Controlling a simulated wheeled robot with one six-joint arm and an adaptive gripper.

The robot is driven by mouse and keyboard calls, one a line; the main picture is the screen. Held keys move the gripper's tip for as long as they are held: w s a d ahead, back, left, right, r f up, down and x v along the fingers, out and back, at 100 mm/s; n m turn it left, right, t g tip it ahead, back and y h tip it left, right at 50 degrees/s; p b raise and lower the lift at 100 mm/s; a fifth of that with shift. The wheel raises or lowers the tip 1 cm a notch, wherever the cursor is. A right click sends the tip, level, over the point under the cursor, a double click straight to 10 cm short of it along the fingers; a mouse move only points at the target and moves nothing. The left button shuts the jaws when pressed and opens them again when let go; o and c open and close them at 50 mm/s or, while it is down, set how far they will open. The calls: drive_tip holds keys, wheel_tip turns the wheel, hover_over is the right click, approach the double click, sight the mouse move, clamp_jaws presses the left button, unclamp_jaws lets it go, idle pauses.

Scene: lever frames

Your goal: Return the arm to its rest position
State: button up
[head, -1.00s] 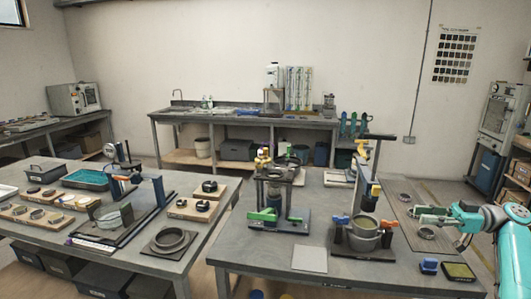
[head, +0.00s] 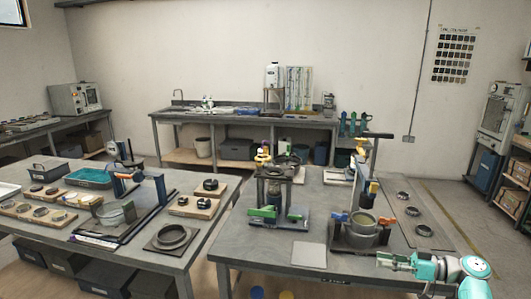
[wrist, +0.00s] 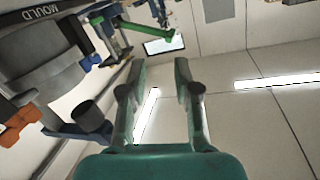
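My gripper (head: 381,259) is at the front right corner of the right workbench (head: 268,262) in the head view, its fingers pointing left. My teal arm stretches to the lower right picture edge. In the wrist view the two fingers of my gripper (wrist: 158,76) stand apart with nothing between them. The wrist camera looks up past them at bright ceiling lights (wrist: 280,82). The gripper appears apart from the things on the bench.
A stand with a round grey pot (head: 362,222) and orange and blue handles is just left of my gripper. Several dark rings (head: 424,231) lie on a mat behind it. A light grey plate (head: 309,255) lies at the bench front. A "MOULD" label (wrist: 37,13) shows in the wrist view.

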drive_tip(key=s+a+f+m+t+h, duration=0.1)
drive_tip(key=s+a+f+m+h, duration=0.2)
drive_tip(key=f, duration=0.5)
drive_tip(key=s+a+f+m+t+h, duration=0.1)
drive_tip(key=s+a+f+m, duration=0.2)
drive_tip(key=f, duration=0.6)
drive_tip(key=s+a+f+m+t+h, duration=0.1)
drive_tip(key=s+a+f+h, duration=0.15)
drive_tip(key=a+f, duration=0.4)
drive_tip(key=s+a+f+m+h, duration=0.2)
drive_tip(key=s+f, duration=0.4)
drive_tip(key=s, duration=0.3)
drive_tip(key=s+a+f+m+h, duration=0.1)
drive_tip(key=s+f+m+h, duration=0.15)
drive_tip(key=s+f, duration=0.55)
drive_tip(key=s+r+t+h, duration=0.15)
drive_tip(key=s+r, duration=0.25)
drive_tip(key=s, duration=0.6)
drive_tip(key=s+r+h, duration=0.3)
drive_tip(key=s+r, duration=0.1)
drive_tip(key=s, duration=0.6)
drive_tip(key=s+r+t, duration=0.2)
drive_tip(key=s+r, duration=0.4)
drive_tip(key=r, duration=0.4)
drive_tip(key=s+a+r+n+t, duration=0.1)
drive_tip(key=s+r, duration=0.5)
drive_tip(key=r, duration=0.5)
drive_tip(key=shift+s+r+t, duration=0.15)
drive_tip(key=shift+s+t, duration=0.2)
